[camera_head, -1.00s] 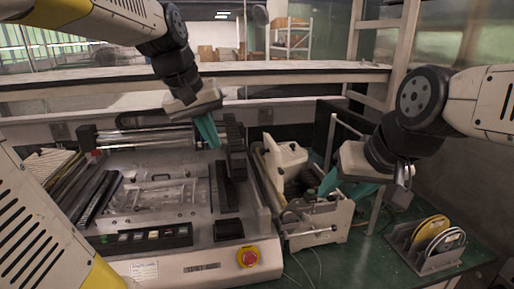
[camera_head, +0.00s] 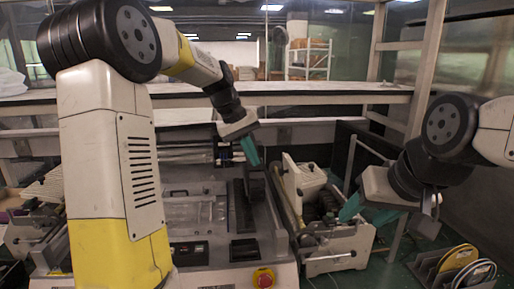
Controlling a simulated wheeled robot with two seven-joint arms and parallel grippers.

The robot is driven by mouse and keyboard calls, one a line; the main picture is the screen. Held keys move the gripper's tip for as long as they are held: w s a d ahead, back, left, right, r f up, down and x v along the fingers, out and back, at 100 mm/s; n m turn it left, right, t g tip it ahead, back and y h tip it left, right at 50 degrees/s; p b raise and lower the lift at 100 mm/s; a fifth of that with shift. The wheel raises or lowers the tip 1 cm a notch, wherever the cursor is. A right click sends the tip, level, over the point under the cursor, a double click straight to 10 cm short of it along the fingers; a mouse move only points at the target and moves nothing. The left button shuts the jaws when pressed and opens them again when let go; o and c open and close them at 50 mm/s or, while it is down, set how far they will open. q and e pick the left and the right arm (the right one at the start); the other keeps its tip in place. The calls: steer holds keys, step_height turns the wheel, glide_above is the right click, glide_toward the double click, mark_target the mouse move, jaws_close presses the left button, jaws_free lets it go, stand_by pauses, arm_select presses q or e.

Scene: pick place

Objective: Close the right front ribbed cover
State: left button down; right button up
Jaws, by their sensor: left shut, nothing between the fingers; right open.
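The large grey machine (camera_head: 213,262) stands on the bench at centre, partly hidden by my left arm. A dark, upright ribbed part (camera_head: 256,187) stands at its right side; I take it as the ribbed cover, and it looks raised. My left gripper (camera_head: 251,151), with teal fingers, is shut and empty just above this part's top; I cannot tell whether they touch. My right gripper (camera_head: 350,207) is open at the cream device to the right, its teal fingers angled down-left near that device's right side, apart from the ribbed part.
The cream device (camera_head: 303,177) stands close to the machine's right side. A rack with discs (camera_head: 457,258) is at the lower right. A red emergency button (camera_head: 264,278) sits on the machine's front. A long shelf (camera_head: 300,93) crosses behind.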

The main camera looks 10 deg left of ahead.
arm_select(q)
steer(key=w+d+f, duration=0.1)
steer(key=d+f, duration=0.2)
steer(key=d, duration=0.2)
steer(key=shift+w+d+f, duration=0.2)
steer(key=shift+w+f, duration=0.15)
steer(key=shift+f, duration=0.05)
